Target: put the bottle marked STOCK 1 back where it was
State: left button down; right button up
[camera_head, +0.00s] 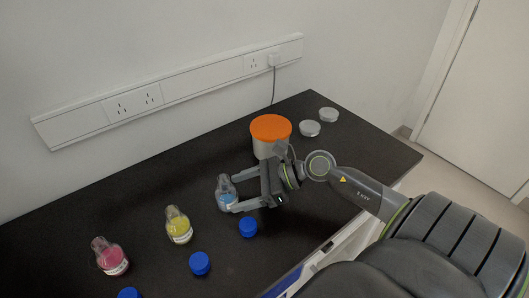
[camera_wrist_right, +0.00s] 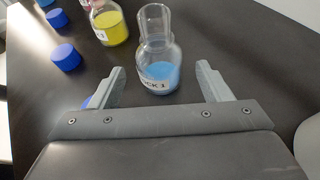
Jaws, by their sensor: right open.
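The bottle marked STOCK 1 (camera_wrist_right: 160,68) is clear glass with blue liquid and a white label, of which "CK 1" reads in the right wrist view. It stands upright on the black table (camera_head: 130,200), and it also shows in the head view (camera_head: 225,192). My right gripper (camera_head: 234,192) is open, with its fingers pointing at the bottle. In the right wrist view the bottle is in line with the gap between the fingertips (camera_wrist_right: 160,78), and I see space on both sides of it. My left gripper is not in view.
A yellow bottle (camera_head: 179,228) and a pink bottle (camera_head: 111,258) stand to the left. Blue caps (camera_head: 248,227) (camera_head: 200,263) lie along the front. A white tub with an orange lid (camera_head: 271,130) stands behind my right gripper, near two silver lids (camera_head: 310,128) (camera_head: 328,115).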

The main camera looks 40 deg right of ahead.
jog(key=v, duration=0.3)
jog(key=shift+s+f, duration=0.1)
jog(key=shift+v, duration=1.45)
jog(key=shift+r, duration=0.2)
